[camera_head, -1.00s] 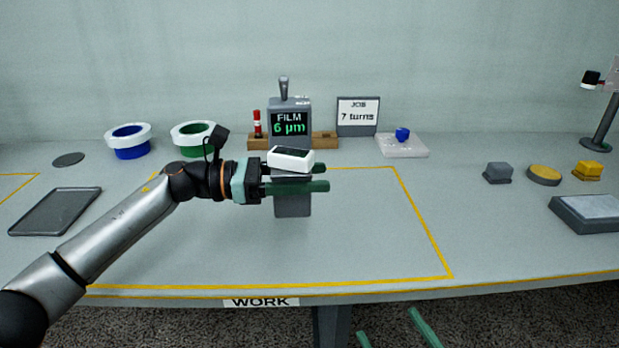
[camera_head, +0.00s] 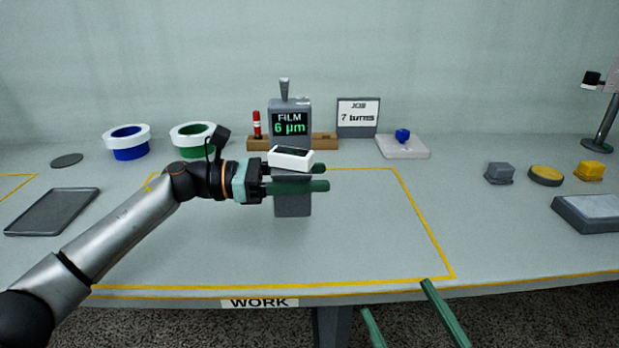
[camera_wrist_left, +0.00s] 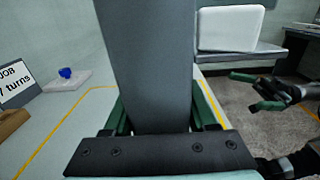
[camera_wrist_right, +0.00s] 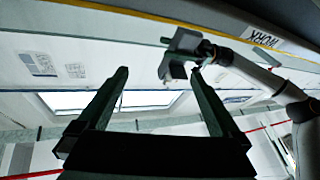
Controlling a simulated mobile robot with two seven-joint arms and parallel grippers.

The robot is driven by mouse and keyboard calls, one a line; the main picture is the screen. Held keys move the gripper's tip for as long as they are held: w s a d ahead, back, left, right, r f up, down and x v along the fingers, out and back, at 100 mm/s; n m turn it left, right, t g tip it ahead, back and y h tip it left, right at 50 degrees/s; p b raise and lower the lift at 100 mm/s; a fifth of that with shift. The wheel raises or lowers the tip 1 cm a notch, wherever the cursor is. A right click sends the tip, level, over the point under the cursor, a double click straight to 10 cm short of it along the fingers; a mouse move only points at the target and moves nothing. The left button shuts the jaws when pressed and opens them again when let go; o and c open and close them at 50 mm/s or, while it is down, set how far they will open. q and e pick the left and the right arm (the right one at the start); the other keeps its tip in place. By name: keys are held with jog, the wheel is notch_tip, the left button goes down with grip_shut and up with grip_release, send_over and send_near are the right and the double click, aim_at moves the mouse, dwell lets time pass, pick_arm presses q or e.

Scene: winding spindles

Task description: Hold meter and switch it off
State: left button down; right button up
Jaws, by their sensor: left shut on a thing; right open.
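A grey meter (camera_head: 292,205) with a white head (camera_head: 290,158) that has a dark window is held upright over the work area. My left gripper (camera_head: 325,185) is shut on its grey body, with one finger on either side. My right gripper (camera_head: 398,298) is open and empty at the table's front edge, below and right of the meter. Its spread fingers also show in the right wrist view (camera_wrist_right: 158,75). I cannot make out a switch.
A grey unit reading "FILM 6 µm" (camera_head: 289,125) stands behind the meter by a wooden rack (camera_head: 325,142). Blue (camera_head: 128,150) and green (camera_head: 195,145) spools are at the back left. Grey (camera_head: 498,172) and yellow (camera_head: 545,175) pieces sit at right. The yellow-lined area (camera_head: 380,240) is mostly clear.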

pick_arm(q)
jog(key=shift+w+f+b, duration=0.4)
jog(key=shift+w+b, duration=0.1)
jog(key=shift+b, duration=0.15)
pick_arm(e)
jog(key=shift+s+a+r+n+t+y+b, duration=0.65)
jog(key=shift+s+r+n+y, duration=2.2)
jog(key=shift+r+y, duration=1.05)
pick_arm(q)
jog(key=w+f+b, duration=0.2)
jog(key=w+b, duration=0.1)
jog(key=shift+d+f, duration=0.2)
jog(key=shift+f, duration=0.2)
jog(key=shift+w+f+b, duration=0.7)
jog(key=shift+w+b, duration=0.3)
jog(key=shift+b, duration=0.25)
pick_arm(e)
jog(key=shift+m, duration=0.65)
jog(key=shift+a+f, duration=0.15)
jog(key=shift+f, duration=2.45)
pick_arm(q)
jog(key=shift+f+b, duration=0.5)
jog(key=shift+f, duration=0.1)
pick_arm(e)
jog(key=shift+f, duration=0.5)
pick_arm(q)
jog(key=shift+c, duration=0.6)
grip_release()
